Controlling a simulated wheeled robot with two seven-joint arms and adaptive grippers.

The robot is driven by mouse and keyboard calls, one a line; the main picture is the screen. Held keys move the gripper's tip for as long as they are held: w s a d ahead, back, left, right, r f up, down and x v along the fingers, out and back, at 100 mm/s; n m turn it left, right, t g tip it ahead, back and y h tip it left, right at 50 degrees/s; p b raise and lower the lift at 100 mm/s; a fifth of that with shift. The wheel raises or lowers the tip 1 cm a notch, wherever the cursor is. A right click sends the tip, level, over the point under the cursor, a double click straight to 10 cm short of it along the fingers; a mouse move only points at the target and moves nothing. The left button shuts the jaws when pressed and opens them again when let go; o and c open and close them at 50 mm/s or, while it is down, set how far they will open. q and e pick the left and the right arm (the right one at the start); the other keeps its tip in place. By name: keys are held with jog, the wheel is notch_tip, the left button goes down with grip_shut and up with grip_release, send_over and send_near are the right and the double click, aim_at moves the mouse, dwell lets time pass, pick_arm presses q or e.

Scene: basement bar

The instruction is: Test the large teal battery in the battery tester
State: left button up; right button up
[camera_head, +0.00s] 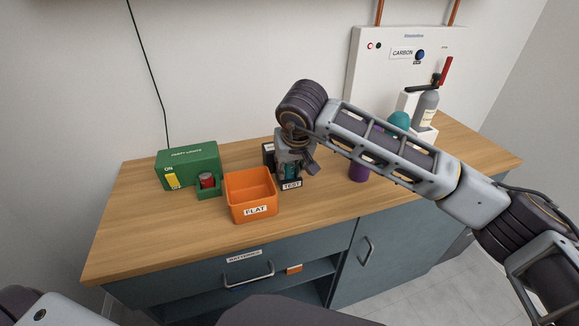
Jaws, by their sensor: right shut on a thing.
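The battery tester (268,152) is a small dark box on the counter, right of the orange bin, with a "TEST" label on its front. My right gripper (291,168) points down over the tester and covers most of it. It is shut on the teal battery (289,171), of which only a small part shows between the fingers and just above the label. I cannot tell whether the battery touches the tester's contacts. My left gripper is out of view.
An orange bin labelled "FLAT" (251,208) stands close left of the tester. Left of it is a green box (187,165) with a yellow switch and a red cylinder (207,180). A purple cylinder (358,173) stands under my right arm. The counter's front left (130,240) is clear.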

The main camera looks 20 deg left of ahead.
jog(key=shift+s+d+f, duration=0.1)
jog(key=shift+s+f, duration=0.05)
jog(key=shift+f, duration=0.4)
jog(key=shift+s+d+f, duration=0.1)
jog(key=shift+f, duration=0.45)
jog(key=o, duration=0.9)
jog(key=shift+o, duration=1.3)
jog(key=shift+w+a+f+g, duration=0.15)
jog(key=shift+w+g, duration=0.05)
jog(key=shift+g, duration=0.1)
jog(key=shift+s, duration=0.1)
jog(key=v, duration=1.3)
jog(key=shift+w+r, duration=0.2)
jog(key=shift+w, duration=0.15)
jog(key=shift+a, duration=0.1)
